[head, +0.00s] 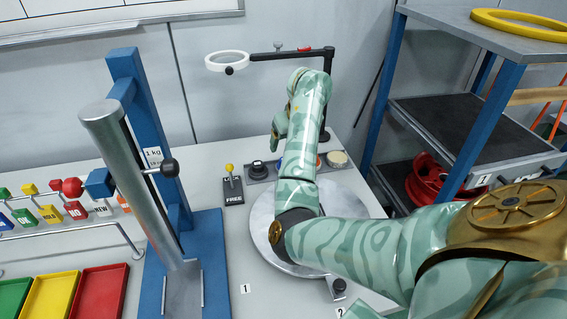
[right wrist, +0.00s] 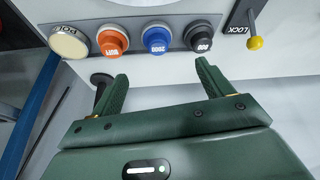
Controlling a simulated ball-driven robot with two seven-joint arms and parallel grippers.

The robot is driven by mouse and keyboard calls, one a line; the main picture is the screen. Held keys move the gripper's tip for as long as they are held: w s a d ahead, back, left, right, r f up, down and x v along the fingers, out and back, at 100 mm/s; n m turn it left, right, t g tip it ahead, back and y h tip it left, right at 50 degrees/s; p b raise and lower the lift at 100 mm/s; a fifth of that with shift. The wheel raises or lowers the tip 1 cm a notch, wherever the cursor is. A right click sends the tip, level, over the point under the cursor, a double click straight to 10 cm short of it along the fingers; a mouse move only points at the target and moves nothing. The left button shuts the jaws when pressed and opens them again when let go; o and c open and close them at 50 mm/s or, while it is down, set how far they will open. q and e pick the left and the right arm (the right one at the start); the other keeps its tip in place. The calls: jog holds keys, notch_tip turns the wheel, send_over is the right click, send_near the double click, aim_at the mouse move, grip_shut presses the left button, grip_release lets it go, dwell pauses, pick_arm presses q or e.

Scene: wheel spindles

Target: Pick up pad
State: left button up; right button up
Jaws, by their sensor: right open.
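A row of round pads sits in a grey holder at the back of the bench. In the right wrist view they are a cream pad (right wrist: 69,43) by a label starting "POL", an orange pad (right wrist: 112,40), a blue pad (right wrist: 157,38) marked 2000 and a black pad (right wrist: 198,38) marked 800. In the head view the cream pad (head: 338,158) and black pad (head: 258,169) show; my right arm partly covers the others. My right gripper (right wrist: 160,72) is open and empty, its fingertips short of the row. My left gripper is out of view.
A yellow-knobbed lever (head: 230,170) stands left of the row. A round metal plate (head: 262,225) lies under my right arm. A ring on a black stand (head: 228,62) rises behind. A blue post frame (head: 135,100) stands left; a shelf rack (head: 440,120) stands right.

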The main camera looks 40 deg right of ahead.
jog(key=b+x, duration=0.1)
jog(key=x, duration=0.5)
jog(key=shift+d, duration=0.1)
jog(key=shift+f+b, duration=0.2)
jog(key=shift+b, duration=0.1)
jog(key=x, duration=0.1)
jog(key=b+x, duration=0.1)
jog(key=x, duration=0.3)
jog(key=shift+s+f+b, duration=0.15)
jog(key=shift+s+b, duration=0.1)
jog(key=shift+b, duration=0.1)
jog(key=shift+w, duration=0.1)
jog(key=shift+c, duration=0.7)
jog(key=c, duration=0.9)
